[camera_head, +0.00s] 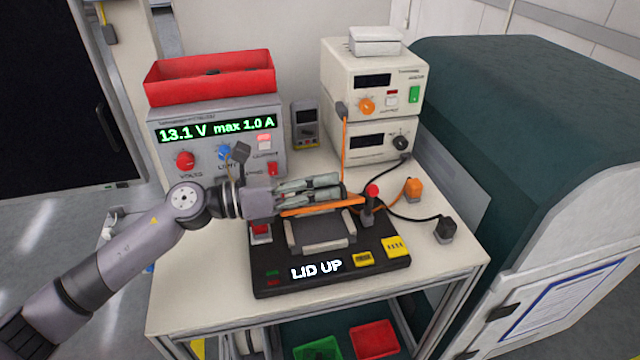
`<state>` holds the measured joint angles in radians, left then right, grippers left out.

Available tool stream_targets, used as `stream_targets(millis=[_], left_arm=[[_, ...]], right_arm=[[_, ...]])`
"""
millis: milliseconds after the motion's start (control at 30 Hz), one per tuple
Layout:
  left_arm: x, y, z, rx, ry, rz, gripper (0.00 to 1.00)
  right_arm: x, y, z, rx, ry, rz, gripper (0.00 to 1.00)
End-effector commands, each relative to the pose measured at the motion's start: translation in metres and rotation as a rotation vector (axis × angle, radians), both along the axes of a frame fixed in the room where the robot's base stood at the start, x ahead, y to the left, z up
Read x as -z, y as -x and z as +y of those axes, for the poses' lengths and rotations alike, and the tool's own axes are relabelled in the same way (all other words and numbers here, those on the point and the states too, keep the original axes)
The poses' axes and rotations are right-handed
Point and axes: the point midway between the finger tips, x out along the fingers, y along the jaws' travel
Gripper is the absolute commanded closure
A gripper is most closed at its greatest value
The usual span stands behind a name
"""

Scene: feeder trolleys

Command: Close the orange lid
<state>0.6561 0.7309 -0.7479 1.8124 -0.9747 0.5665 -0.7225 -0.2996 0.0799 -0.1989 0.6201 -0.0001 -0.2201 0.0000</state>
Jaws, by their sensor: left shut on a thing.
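The orange lid (322,206) shows edge-on as a thin orange strip above the back of a black test fixture (330,282), whose display reads "LID UP". The lid stands raised off the fixture's grey frame (322,246). My left gripper (338,187) comes in from the left, with its fingers pointing right along the lid's upper edge. It is shut on the lid, though the fingers hide the exact contact. My right gripper is not in view.
A red-knobbed lever (370,195) and black cables stand right of the lid. An orange plug (412,188) and a black plug (445,229) lie farther right. A power supply (218,140) with a red bin (210,78) and stacked instruments (372,90) stand behind.

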Motion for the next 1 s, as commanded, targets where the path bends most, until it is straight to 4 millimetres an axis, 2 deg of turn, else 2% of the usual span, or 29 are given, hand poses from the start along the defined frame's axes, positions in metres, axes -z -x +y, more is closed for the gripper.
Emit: stream_targets(millis=[33,200,667,700,1000], left_arm=[[0.0043,0.0024,-0.0008,0.002,-0.005,-0.017,1.0],[0.0064,0.0063,-0.0021,0.002,-0.019,-0.058,1.0],[0.0059,0.0076,-0.0026,0.002,-0.024,-0.072,1.0],[0.0059,0.0076,-0.0026,0.002,-0.024,-0.072,0.92],[0.0049,0.0079,-0.003,0.004,-0.022,-0.073,0.72]], right_arm=[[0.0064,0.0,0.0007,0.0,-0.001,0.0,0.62],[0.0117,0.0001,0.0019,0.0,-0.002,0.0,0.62],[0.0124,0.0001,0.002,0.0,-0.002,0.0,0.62],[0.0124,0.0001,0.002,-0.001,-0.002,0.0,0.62],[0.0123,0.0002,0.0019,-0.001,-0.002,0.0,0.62]])
